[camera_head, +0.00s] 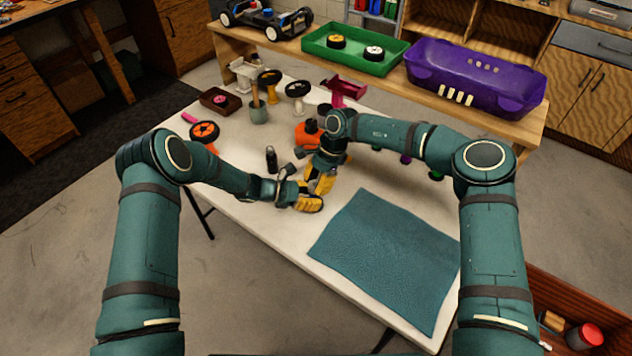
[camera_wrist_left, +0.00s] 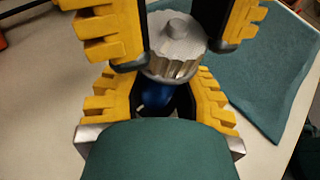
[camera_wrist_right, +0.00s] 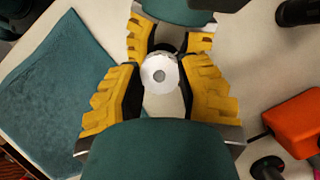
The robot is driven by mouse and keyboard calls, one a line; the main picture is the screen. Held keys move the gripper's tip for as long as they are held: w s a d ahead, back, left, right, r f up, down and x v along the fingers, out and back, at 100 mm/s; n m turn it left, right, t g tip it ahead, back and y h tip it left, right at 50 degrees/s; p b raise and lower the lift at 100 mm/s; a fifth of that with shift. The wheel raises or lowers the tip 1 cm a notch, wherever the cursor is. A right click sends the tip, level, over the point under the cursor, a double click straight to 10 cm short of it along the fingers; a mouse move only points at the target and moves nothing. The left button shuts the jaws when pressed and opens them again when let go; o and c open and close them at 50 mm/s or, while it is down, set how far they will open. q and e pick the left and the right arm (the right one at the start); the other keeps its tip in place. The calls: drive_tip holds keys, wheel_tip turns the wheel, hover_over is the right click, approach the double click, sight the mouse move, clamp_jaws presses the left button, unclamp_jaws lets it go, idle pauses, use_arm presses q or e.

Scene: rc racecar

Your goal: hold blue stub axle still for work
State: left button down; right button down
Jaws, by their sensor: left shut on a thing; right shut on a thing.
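My left gripper (camera_head: 310,202) is low over the white table and is shut on the blue stub axle (camera_wrist_left: 156,98). Only a small blue part of the axle shows between its yellow fingers in the left wrist view. My right gripper (camera_head: 321,184) is close beside it, its fingers shut around a silver ribbed, knob-like part (camera_wrist_left: 175,48). This part sits at the end of the blue axle, and its round face also shows in the right wrist view (camera_wrist_right: 160,76). The grippers nearly touch. In the head view the fingers hide both parts.
A teal mat (camera_head: 390,255) lies right of the grippers on the white table (camera_head: 262,212). A black bottle (camera_head: 271,159) stands left of them and an orange object (camera_head: 307,134) behind. Wheels on stands, a cup (camera_head: 258,112) and a small brown tray (camera_head: 220,101) are farther back.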

drive_tip(key=shift+s+f+m+t, duration=0.1)
drive_tip(key=shift+m+t, duration=0.3)
drive_tip(key=shift+m, duration=0.7)
drive_tip(key=shift+s+m+t, duration=0.1)
drive_tip(key=shift+m+t, duration=0.3)
drive_tip(key=shift+m, duration=0.7)
drive_tip(key=c, duration=0.5)
unclamp_jaws()
drive_tip(key=shift+w, duration=0.1)
drive_tip(key=shift+c, duration=0.2)
drive_tip(key=v, duration=1.2)
drive_tip(key=shift+d, duration=0.25)
